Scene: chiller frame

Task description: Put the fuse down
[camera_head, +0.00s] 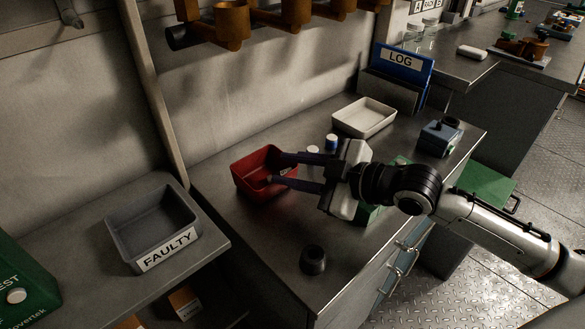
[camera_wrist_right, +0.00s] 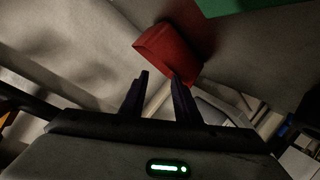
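My right gripper (camera_head: 277,169) reaches in from the right, its two dark fingers apart over the red bin (camera_head: 247,186) on the bench. In the right wrist view, the fingers (camera_wrist_right: 161,76) are spread with nothing visible between them, and the red bin (camera_wrist_right: 168,48) lies beyond the tips. I cannot make out a fuse for certain. A small pale patch shows between the fingers in the head view, at the bin, but I cannot tell what it is. The fingers hide part of the bin's inside. My left gripper is not in view.
A grey bin marked FAULTY (camera_head: 122,246) stands at left. A white tray (camera_head: 337,127), small blue-and-white bottle (camera_head: 331,143) and blue LOG binder (camera_head: 402,60) are behind. A black cylinder (camera_head: 313,261) stands at the front. Brown fittings (camera_head: 232,22) hang above. Bare bench lies left of the cylinder.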

